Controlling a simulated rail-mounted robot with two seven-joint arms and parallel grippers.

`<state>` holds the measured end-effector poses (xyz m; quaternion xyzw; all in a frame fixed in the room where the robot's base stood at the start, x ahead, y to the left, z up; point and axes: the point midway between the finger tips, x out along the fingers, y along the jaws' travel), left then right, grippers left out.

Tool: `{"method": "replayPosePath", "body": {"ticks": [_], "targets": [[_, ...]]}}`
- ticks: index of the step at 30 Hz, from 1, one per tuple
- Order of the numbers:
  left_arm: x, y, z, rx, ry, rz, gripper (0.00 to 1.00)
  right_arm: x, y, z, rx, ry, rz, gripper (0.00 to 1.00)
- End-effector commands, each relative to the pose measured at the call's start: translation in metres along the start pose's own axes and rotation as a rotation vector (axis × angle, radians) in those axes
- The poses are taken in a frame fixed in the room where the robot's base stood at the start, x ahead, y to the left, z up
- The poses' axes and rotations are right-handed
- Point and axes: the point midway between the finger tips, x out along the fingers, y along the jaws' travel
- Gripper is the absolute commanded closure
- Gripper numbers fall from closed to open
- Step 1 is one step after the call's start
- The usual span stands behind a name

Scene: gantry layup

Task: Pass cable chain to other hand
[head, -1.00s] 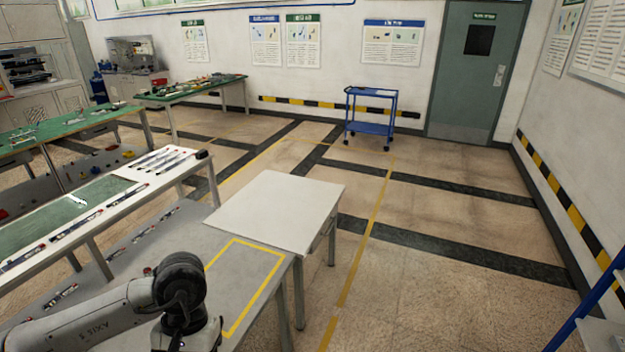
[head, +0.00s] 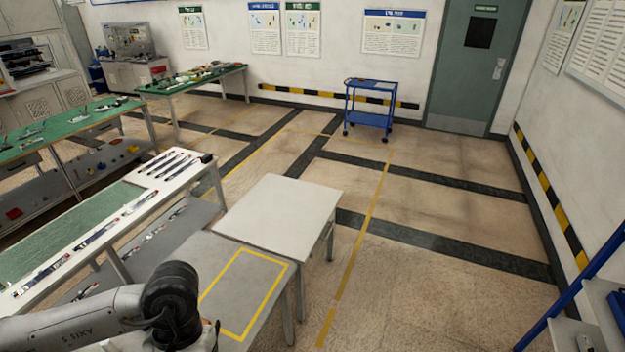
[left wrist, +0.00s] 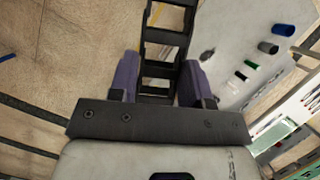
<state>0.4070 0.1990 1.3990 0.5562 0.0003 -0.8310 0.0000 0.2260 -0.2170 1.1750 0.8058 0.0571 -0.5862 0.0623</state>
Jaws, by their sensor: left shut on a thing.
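The black cable chain (left wrist: 183,48) shows in the left wrist view as a ladder of open links, running from the top edge down between my fingers. My left gripper (left wrist: 158,78) has purple-grey fingers, one on each side of the chain, and is shut on it. The chain's lower end is hidden behind the gripper body, and its upper end runs out of the picture. In the head view only my left arm shows at the lower left. Its gripper and the chain are out of that picture. My right gripper is in neither view.
A grey table with a yellow outlined rectangle (head: 243,333) and a white table (head: 280,212) stand ahead. A long bench with several tools (head: 135,185) is at left. A blue cart (head: 370,100) stands far off, and blue-framed shelving (head: 590,297) at right. The middle floor is clear.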

Motion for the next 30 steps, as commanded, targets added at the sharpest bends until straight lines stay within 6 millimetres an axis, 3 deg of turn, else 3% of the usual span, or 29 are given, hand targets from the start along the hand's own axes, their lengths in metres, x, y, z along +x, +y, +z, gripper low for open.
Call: {"method": "replayPosePath", "body": {"ticks": [4,16,20,30], "targets": [[-0.01,0.0,0.007,-0.001,-0.001,0.0,0.82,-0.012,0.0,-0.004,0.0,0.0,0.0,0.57],[-0.013,0.011,0.003,0.013,-0.001,-0.003,0.82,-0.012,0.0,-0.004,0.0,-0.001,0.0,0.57],[-0.02,0.032,-0.007,0.035,-0.001,-0.012,0.82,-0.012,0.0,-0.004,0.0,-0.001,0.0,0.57],[-0.047,0.107,-0.044,0.116,-0.001,-0.047,0.82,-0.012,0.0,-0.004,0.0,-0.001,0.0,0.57]]}}
